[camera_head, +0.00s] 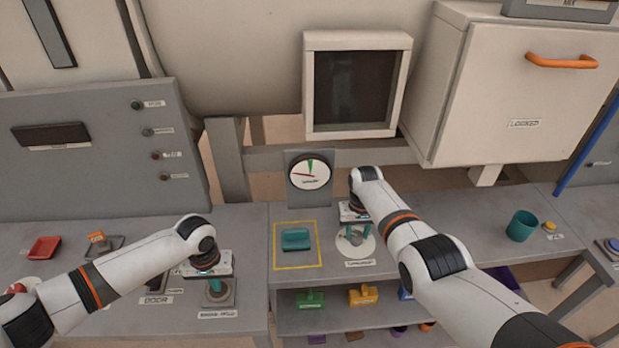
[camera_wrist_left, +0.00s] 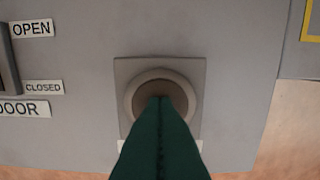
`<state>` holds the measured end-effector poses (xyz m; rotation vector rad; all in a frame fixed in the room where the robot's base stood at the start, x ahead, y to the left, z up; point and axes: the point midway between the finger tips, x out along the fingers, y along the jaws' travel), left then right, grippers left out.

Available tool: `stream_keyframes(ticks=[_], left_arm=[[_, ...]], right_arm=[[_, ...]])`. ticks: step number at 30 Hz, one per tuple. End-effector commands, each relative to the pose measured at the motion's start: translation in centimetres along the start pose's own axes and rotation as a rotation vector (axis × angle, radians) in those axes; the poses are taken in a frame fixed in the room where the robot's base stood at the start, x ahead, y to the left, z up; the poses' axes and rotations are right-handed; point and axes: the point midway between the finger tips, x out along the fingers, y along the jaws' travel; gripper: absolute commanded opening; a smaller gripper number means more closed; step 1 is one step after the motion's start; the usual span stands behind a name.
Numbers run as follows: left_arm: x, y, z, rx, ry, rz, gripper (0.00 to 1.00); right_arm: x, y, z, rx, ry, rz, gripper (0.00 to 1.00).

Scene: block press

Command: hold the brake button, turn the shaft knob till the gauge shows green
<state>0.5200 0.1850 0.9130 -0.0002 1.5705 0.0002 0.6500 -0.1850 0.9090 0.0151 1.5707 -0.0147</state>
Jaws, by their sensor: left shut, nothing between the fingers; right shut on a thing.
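The brake button (camera_wrist_left: 160,87) is a round brownish disc in a pale ring on a square grey plate. In the left wrist view my left gripper (camera_wrist_left: 160,112) is shut and empty, its teal fingertips over the button, seemingly on it. In the head view my left gripper (camera_head: 215,287) points down at the button's plate (camera_head: 229,303). My right gripper (camera_head: 355,236) is shut on the shaft knob, which its fingers largely hide, above a white round dial (camera_head: 344,249). The gauge (camera_head: 309,172) has a green sector at its top; its red needle points left, outside the green.
A teal block (camera_head: 296,240) sits in a yellow-outlined square left of the dial. A teal cup (camera_head: 522,226) stands at the right. A red tray (camera_head: 44,248) lies at the far left. A shelf below holds several coloured items. A door switch is left of the button.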

Motion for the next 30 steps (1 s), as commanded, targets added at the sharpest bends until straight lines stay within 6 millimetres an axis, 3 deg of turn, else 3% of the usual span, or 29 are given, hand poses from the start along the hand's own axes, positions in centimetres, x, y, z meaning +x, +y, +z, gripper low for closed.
stream_keyframes(ticks=[12, 20, 21, 24, 30], left_arm=[[0.13, 0.03, -0.12, 0.000, 0.003, 0.001, 0.00], [0.14, 0.02, -0.13, 0.000, 0.004, 0.001, 0.00], [0.14, 0.02, -0.13, 0.000, 0.004, 0.001, 0.00], [0.14, 0.02, -0.13, 0.000, 0.004, 0.001, 0.00], [0.14, 0.02, -0.13, 0.000, 0.004, 0.001, 0.00]], right_arm=[[0.02, 0.05, -0.01, 0.572, 0.001, 0.001, 0.17], [0.03, 0.02, -0.01, 0.612, 0.000, 0.000, 0.17], [0.03, 0.02, -0.01, 0.611, 0.000, 0.000, 0.39], [0.03, 0.01, -0.01, 0.611, 0.000, 0.000, 0.55], [0.03, 0.00, -0.01, 0.610, 0.000, 0.000, 0.58]])
